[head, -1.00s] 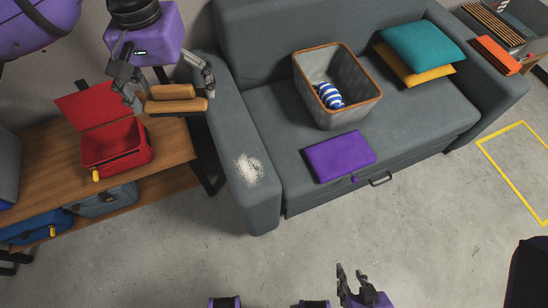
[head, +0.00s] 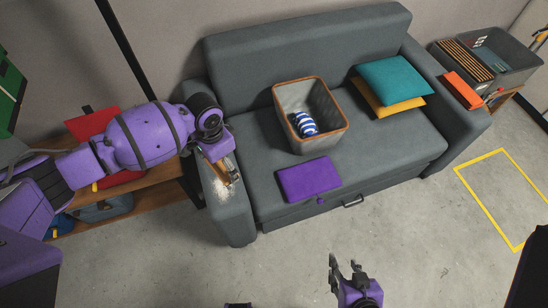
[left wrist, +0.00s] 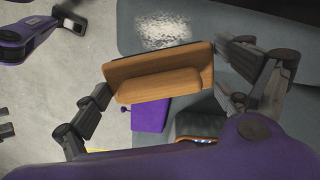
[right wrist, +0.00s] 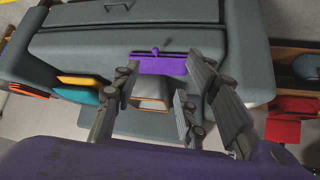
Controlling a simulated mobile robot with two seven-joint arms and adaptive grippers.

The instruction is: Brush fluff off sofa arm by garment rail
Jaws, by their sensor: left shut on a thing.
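Whether the brush touches the arm, I cannot tell. My right gripper (head: 345,267) is open and empty over the floor in front of the sofa.
A wooden bench (head: 140,212) with a red case stands left of the sofa. The floor in front is clear.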

